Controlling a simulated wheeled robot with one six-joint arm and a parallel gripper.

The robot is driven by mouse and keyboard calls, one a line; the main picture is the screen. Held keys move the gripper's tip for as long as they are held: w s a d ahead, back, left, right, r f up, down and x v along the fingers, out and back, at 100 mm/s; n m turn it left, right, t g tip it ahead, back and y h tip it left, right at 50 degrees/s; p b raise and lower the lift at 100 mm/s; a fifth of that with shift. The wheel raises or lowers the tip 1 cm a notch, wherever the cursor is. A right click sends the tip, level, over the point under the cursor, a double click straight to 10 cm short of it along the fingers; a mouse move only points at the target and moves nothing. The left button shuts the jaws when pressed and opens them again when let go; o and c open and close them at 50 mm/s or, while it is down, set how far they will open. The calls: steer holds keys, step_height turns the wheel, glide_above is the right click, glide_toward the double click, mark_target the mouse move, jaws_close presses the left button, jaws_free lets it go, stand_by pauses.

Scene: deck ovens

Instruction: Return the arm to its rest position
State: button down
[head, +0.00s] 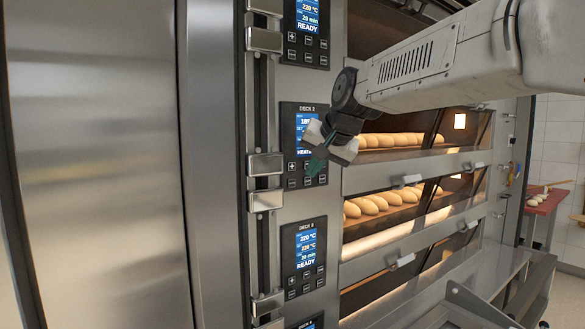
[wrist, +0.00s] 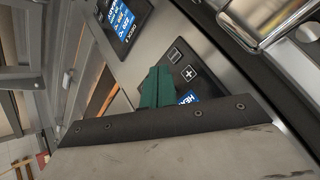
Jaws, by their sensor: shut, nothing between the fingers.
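My arm reaches in from the upper right of the head view. I cannot tell whether the fingertips touch the panel.
Oven decks with loaves (head: 377,204) lie right of the panels, with door handles (head: 401,262) sticking out. Another panel (head: 306,241) below reads READY. A metal ledge (head: 480,283) runs along the lower right. A red-topped table (head: 545,200) stands farther right.

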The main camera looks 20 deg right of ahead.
steer(key=shift+s, duration=0.1)
steer(key=s+d+f+n+g, duration=0.1)
steer(key=s+f+g, duration=0.1)
steer(key=s+f, duration=0.5)
steer(key=s+f+n+g+h, duration=0.1)
steer(key=s+f, duration=0.7)
steer(key=s, duration=0.9)
steer(key=s+d+f+n+g, duration=0.1)
steer(key=s+f+n+g, duration=0.2)
steer(key=s+f, duration=0.4)
steer(key=s+g, duration=0.1)
steer(key=s, duration=0.4)
steer(key=shift+d+f+h, duration=0.2)
steer(key=shift+d+h, duration=0.1)
steer(key=shift+h, duration=0.1)
